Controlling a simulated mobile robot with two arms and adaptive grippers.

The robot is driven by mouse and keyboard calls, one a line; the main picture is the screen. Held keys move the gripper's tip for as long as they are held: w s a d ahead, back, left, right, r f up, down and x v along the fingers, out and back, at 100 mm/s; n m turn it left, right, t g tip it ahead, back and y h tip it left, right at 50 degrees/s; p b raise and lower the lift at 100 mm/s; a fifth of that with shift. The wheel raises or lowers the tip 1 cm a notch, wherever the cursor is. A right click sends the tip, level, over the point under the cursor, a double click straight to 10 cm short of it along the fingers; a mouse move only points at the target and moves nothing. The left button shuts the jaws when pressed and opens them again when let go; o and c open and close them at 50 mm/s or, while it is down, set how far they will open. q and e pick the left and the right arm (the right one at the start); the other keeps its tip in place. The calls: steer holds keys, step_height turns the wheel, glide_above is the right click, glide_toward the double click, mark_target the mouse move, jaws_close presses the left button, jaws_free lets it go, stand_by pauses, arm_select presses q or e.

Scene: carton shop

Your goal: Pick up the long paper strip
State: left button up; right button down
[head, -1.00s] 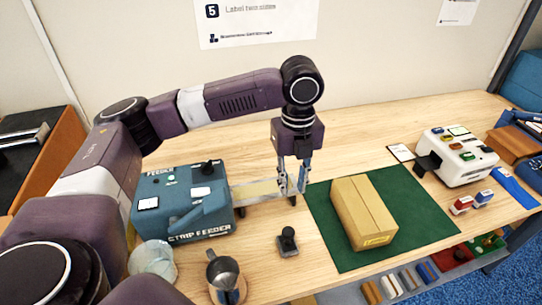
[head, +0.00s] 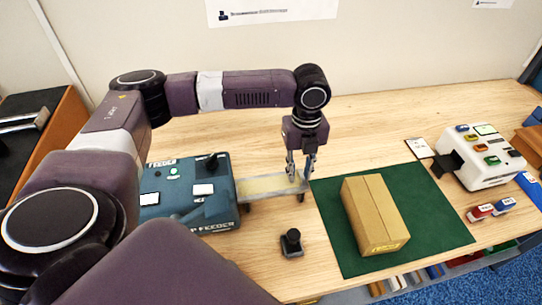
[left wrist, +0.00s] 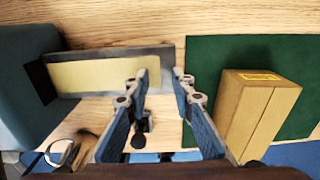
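The long paper strip (head: 268,185) is pale yellow and lies flat on the grey outfeed tray of the blue strip feeder (head: 205,190). It also shows in the left wrist view (left wrist: 100,73), running from the dark feeder mouth toward my fingers. My left gripper (head: 301,170) points down at the right end of the tray. In the left wrist view its two fingers (left wrist: 160,78) are apart with nothing held between them; the left finger overlaps the tray's right end. I cannot tell the exact height above the strip. My right gripper is not in view.
A brown carton (head: 375,212) lies on a green mat (head: 435,222) to the right. A small black-knobbed stamp (head: 291,244) stands in front of the tray. A white device (head: 480,158) and small red and blue blocks are farther right. Bare wood lies behind the mat.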

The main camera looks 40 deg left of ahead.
arm_select(q)
steer(key=shift+f, duration=0.25)
jaws_close()
steer(key=shift+d+r, duration=0.1)
steer(key=shift+r, duration=0.05)
